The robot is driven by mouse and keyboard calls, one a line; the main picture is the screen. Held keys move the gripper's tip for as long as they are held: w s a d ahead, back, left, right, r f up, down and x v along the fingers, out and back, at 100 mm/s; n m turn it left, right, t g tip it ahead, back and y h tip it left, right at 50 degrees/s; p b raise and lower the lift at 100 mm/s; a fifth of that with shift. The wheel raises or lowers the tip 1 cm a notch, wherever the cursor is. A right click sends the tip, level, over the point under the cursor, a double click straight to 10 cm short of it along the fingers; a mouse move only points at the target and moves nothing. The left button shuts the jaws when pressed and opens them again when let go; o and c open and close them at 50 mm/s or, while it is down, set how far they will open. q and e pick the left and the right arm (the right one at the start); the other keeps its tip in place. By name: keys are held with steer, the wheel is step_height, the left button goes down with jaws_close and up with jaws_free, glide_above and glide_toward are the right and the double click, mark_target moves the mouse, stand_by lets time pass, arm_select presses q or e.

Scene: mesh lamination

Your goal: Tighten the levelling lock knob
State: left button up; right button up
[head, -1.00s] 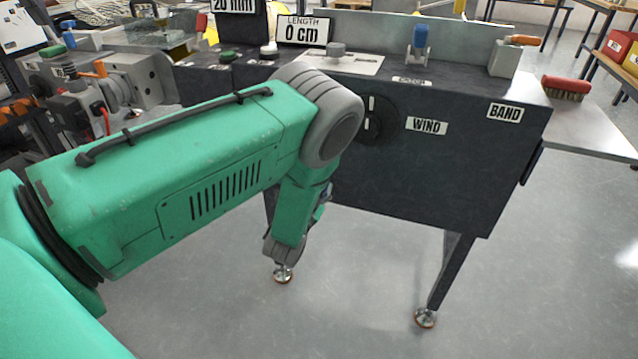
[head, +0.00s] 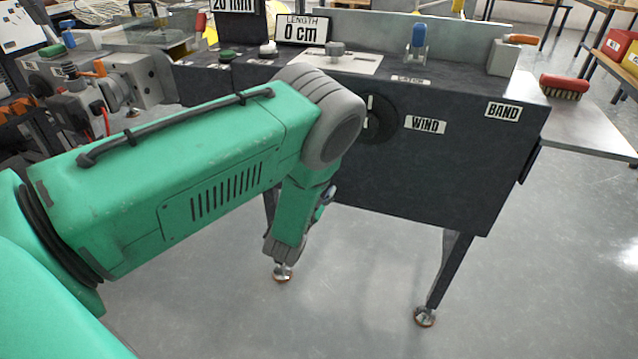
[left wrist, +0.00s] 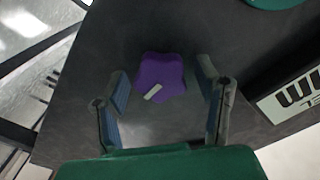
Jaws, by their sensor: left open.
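The purple lobed knob (left wrist: 160,72) with a pale pointer mark sits on the dark machine panel in the left wrist view. My left gripper (left wrist: 162,70) is open, with one finger on each side of the knob and a visible gap on both sides. I cannot tell how far the fingertips are from the panel. In the head view my left arm hides the knob and nearly all of the gripper. My right gripper is not in view.
The dark machine (head: 440,180) stands on legs ahead, with a WIND label (head: 425,125) and a round black dial (head: 385,118) on its front. A side table (head: 590,125) with a red brush (head: 564,86) adjoins at right. Floor below is clear.

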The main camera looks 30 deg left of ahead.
arm_select(q)
steer(key=shift+s, duration=0.1)
steer(key=v, duration=1.2)
steer(key=s+d+n+g+h+p, duration=0.2)
steer(key=s+g+p, duration=0.3)
steer(key=s, duration=0.8)
steer(key=s+d+n+g+h+p, duration=0.2)
steer(key=s+d+g+p, duration=0.2)
steer(key=s+g, duration=0.8)
steer(key=shift+s+f+p, duration=0.45)
steer(key=shift+s+p, duration=0.05)
steer(key=shift+s, duration=0.7)
